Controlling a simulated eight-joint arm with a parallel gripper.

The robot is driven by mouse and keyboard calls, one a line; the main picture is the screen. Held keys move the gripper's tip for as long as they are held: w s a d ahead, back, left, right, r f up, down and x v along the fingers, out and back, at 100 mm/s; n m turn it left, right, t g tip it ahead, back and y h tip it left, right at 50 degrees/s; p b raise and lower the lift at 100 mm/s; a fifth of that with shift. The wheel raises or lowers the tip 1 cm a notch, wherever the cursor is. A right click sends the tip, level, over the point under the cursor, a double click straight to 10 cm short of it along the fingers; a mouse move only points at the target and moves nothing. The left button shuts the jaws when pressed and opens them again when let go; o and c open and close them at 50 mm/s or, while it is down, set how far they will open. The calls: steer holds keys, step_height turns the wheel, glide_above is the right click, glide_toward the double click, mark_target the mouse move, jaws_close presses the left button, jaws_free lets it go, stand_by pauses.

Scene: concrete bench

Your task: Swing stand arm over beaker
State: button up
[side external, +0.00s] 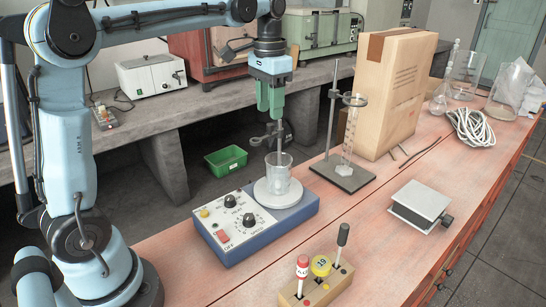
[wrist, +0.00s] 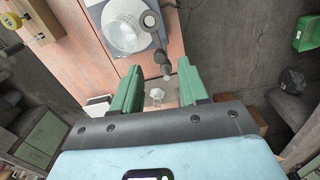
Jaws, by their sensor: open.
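A clear glass beaker (side external: 278,172) stands on the round white plate of the blue hot plate (side external: 268,222); the beaker also shows in the wrist view (wrist: 122,32). The dark stand arm (side external: 268,139) sits on a thin upright rod by the hot plate. In the wrist view the stand arm (wrist: 157,45) reaches beside the beaker, not over it, and ends in a knob. My gripper (side external: 270,110) points down with green fingers open, just above the arm. In the wrist view the knob lies between the fingertips (wrist: 159,68), apparently below them; contact cannot be told.
Right of the hot plate are a retort stand (side external: 345,178) with a graduated cylinder (side external: 350,130) and a tall cardboard box (side external: 388,90). A grey block (side external: 420,207) lies at right. A green bin (side external: 226,158) is on the floor.

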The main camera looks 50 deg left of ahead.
mark_target(270, 124)
steer(key=shift+f, duration=1.9)
jaws_close()
